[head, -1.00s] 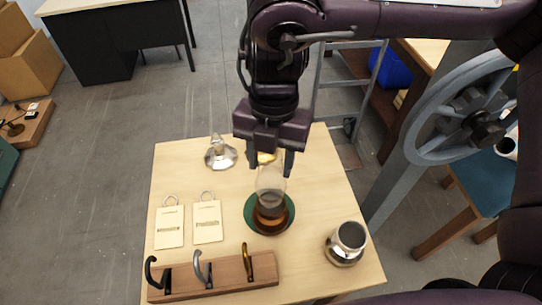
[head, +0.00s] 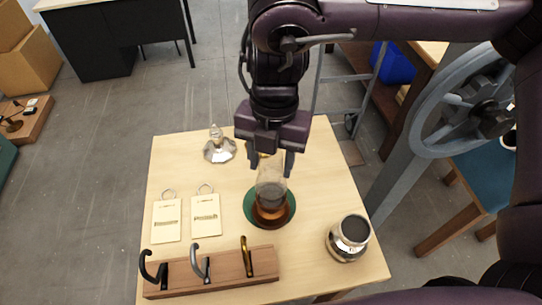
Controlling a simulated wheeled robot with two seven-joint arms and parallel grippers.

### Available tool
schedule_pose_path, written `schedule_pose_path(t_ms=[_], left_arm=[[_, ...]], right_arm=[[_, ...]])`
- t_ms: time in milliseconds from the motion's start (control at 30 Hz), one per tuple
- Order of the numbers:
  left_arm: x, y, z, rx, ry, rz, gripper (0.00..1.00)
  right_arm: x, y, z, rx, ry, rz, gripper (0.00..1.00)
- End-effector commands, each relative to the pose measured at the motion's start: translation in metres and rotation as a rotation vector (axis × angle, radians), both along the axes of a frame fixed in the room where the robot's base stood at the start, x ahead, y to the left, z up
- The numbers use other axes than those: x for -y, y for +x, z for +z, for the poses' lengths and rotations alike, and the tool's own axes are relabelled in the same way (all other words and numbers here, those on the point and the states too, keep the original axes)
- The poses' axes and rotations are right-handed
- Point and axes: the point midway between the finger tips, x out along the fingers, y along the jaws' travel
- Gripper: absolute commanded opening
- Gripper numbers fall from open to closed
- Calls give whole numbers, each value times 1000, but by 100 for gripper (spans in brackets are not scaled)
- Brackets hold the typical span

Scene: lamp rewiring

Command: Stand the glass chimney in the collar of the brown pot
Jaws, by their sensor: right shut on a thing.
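The clear glass chimney (head: 271,184) stands about upright between the fingers of my right gripper (head: 270,164), which is shut on its upper part. The brown pot (head: 269,216) is directly below, near the middle of the table, on a round green base (head: 288,205). The chimney's lower end overlaps the top of the pot in the head view. The collar is hidden behind the glass, so I cannot tell whether the chimney sits in it or just above it. My left gripper is not in view.
A faceted silver piece (head: 220,150) stands at the back left of the wooden table (head: 325,175). A shiny metal pot (head: 349,238) stands at the front right. Two tagged cards (head: 166,222) lie at the left. A wooden rack (head: 225,275) with three hooks is at the front.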

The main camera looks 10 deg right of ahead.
Motion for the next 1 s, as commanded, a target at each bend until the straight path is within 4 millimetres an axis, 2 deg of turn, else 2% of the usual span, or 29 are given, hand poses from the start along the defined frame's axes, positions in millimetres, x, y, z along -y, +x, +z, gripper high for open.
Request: schedule_pose_path(t_ms=[433, 467, 600, 633, 867, 1000], left_arm=[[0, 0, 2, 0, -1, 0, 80], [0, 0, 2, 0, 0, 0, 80], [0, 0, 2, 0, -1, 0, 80], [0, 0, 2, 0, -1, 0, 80], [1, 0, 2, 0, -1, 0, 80], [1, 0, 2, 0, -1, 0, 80]], right_arm=[[0, 0, -2, 1, 0, 0, 10], [0, 0, -2, 1, 0, 0, 49], [0, 0, -2, 0, 0, 0, 68], [0, 0, -2, 0, 0, 0, 71], [0, 0, -3, 0, 0, 0, 71], [0, 1, 5, 2, 0, 0, 71]])
